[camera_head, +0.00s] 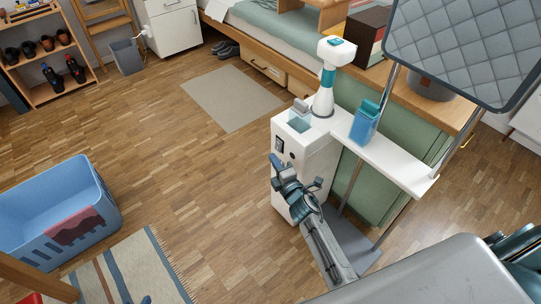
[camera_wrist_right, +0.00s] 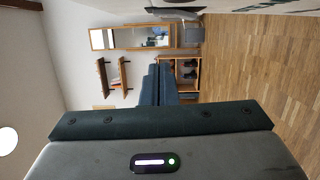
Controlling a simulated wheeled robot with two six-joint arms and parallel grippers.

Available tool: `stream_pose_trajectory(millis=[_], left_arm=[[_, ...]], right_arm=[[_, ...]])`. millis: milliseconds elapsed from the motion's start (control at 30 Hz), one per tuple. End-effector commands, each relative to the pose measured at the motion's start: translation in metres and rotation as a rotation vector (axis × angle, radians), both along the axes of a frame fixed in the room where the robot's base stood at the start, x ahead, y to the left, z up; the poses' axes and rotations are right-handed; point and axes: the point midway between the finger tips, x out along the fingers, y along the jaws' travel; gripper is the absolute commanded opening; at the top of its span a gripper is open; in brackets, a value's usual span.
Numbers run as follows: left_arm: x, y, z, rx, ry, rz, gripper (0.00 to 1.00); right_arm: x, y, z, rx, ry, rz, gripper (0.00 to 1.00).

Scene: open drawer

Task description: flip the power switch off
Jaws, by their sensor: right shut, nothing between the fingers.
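A white cabinet-like unit (camera_head: 318,160) stands in the middle right of the head view. Its front has a small dark switch panel (camera_head: 279,145), which looks like the power switch, and a round dark knob beside it. The switch's position is too small to tell. My right gripper (camera_head: 276,160) is shut and empty, its tips just below the panel in the picture; I cannot tell whether they touch the front. In the right wrist view the shut fingers (camera_wrist_right: 160,85) point away, and the switch is not visible.
The unit's white top carries a white and teal device (camera_head: 327,80) and a blue container (camera_head: 365,122). A quilted grey panel (camera_head: 465,45) hangs at upper right. A blue laundry basket (camera_head: 30,235) stands at lower left. The wooden floor left of the unit is clear.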

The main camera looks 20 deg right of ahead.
Motion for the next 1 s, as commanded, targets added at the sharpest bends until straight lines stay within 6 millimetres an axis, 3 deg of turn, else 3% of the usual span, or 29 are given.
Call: stream_pose_trajectory(millis=[200,400,1000], left_arm=[[0.003,-0.001,0.002,-0.003,-0.002,0.003,0.36],[0.006,-0.001,0.003,-0.009,-0.025,0.007,0.36],[0.004,-0.002,0.002,-0.013,-0.022,0.010,0.36]], right_arm=[[-0.040,-0.004,0.000,0.000,0.001,0.000,0.00],[-0.062,-0.006,0.001,0.001,0.000,0.000,0.00],[-0.067,-0.007,0.002,0.001,0.000,0.000,0.00]])
